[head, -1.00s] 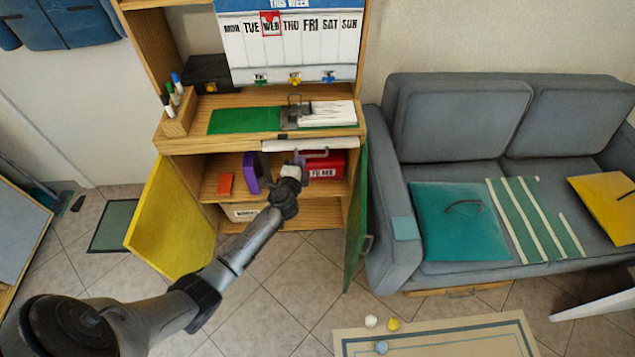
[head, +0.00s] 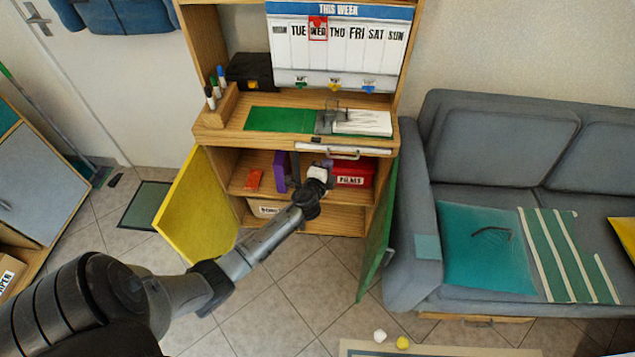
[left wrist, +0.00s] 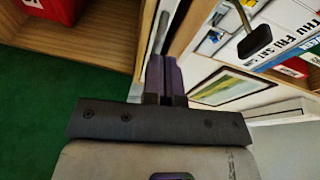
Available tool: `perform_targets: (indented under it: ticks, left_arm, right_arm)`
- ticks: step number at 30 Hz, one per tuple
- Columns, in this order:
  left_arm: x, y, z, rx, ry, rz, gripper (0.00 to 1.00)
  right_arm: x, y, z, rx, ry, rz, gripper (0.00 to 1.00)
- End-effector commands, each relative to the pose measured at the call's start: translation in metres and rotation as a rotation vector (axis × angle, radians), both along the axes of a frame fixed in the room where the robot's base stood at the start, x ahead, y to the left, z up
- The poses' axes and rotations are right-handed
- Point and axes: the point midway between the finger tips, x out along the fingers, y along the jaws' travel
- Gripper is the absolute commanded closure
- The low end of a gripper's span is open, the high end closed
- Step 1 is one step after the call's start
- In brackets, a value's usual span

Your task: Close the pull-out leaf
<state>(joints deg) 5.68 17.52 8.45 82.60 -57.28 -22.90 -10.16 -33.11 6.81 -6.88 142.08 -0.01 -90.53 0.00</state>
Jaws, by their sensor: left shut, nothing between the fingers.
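The pull-out leaf (head: 320,147) shows in the head view as a pale strip under the cabinet's worktop, with a metal handle (head: 345,156) on its front. How far it stands out is hard to tell. My left gripper (head: 327,164) is just below and in front of the leaf, close to the left end of the handle. In the left wrist view its fingers (left wrist: 165,80) are together and empty, beside a pale edge; I cannot tell if they touch it. My right gripper is not in view.
The yellow door (head: 197,205) and green door (head: 378,225) stand open either side of the gripper. Behind it are a red box (head: 352,172) and a purple item (head: 281,170) on the shelf. The worktop holds a green mat (head: 282,119) and clipped papers (head: 362,123). A sofa (head: 412,255) is right.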

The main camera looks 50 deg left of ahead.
Motion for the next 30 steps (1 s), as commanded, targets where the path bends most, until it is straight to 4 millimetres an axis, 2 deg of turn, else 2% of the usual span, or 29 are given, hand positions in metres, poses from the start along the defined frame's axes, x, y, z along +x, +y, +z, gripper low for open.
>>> perform_targets:
  ticks: [6, 15, 21, 30]
  left_arm:
    - [-0.04, -0.027, 0.004, -0.002, 0.003, -0.003, 1.0]
    - [-0.08, -0.053, 0.007, -0.003, 0.002, -0.003, 1.0]
    - [-0.093, -0.061, 0.008, -0.001, 0.003, -0.003, 1.0]
    - [-0.096, -0.063, 0.009, 0.0, 0.002, -0.003, 1.0]
  right_arm:
    - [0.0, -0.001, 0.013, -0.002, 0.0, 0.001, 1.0]
    - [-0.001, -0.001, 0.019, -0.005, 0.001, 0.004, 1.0]
    - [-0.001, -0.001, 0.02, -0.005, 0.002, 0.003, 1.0]
    - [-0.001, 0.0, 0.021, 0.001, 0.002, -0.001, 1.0]
